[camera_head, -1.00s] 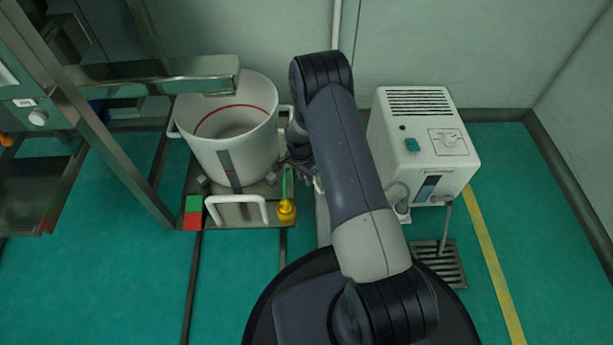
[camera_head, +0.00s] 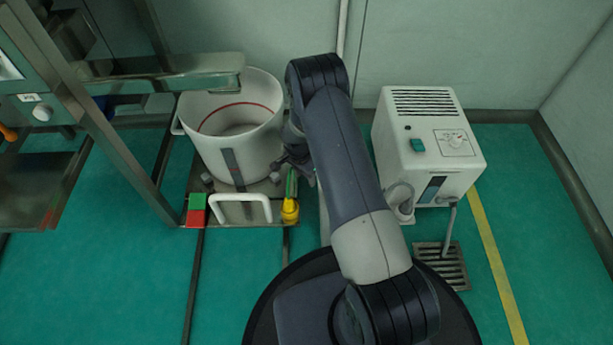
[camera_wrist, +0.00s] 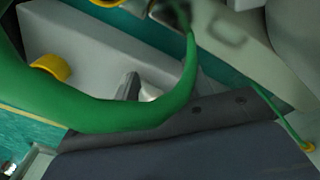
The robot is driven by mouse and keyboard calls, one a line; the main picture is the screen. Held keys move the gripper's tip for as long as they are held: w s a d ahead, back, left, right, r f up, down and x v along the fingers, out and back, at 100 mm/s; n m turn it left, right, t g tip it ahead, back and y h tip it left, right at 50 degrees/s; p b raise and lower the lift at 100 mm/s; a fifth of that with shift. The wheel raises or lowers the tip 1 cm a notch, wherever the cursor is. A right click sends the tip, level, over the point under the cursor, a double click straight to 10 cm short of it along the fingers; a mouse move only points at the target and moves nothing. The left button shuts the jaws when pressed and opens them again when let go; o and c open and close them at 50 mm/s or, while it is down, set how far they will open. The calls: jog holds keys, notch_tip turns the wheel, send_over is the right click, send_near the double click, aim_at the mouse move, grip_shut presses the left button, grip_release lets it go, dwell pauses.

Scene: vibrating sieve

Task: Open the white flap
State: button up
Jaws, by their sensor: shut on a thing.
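I cannot clearly pick out a white flap. A white drum (camera_head: 222,145) with a red line inside its rim stands left of my arm. A white U-shaped bar (camera_head: 242,206) is at the front of its base. My gripper (camera_head: 294,163) is beside the drum's right side, partly hidden by my arm, and appears shut on a green hose (camera_head: 291,185). The hose meets a yellow fitting (camera_head: 290,211). In the wrist view the green hose (camera_wrist: 120,117) curves large across the picture to a dark part at the top; the fingertips are not clear there.
A white machine (camera_head: 428,140) with a vent and dial stands to the right, a floor grate (camera_head: 442,266) in front of it. A metal frame (camera_head: 118,150) stands at the left, its beam reaching over the drum. A red and green block (camera_head: 196,209) sits at the base's left corner.

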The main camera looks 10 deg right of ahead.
jog(key=shift+o, duration=0.4)
jog(key=shift+d+r, duration=0.15)
jog(key=shift+r, duration=0.05)
notch_tip(320, 180, up, 11)
jog(key=a+p, duration=0.1)
jog(key=p, duration=0.3)
jog(key=shift+w+a+f, duration=0.15)
jog(key=shift+a+f, duration=0.05)
notch_tip(320, 180, down, 11)
jog(key=d+b, duration=0.1)
jog(key=b, duration=0.2)
jog(key=shift+s+d+r+b, duration=0.2)
jog(key=shift+d+b, duration=0.1)
jog(key=shift+b, duration=0.1)
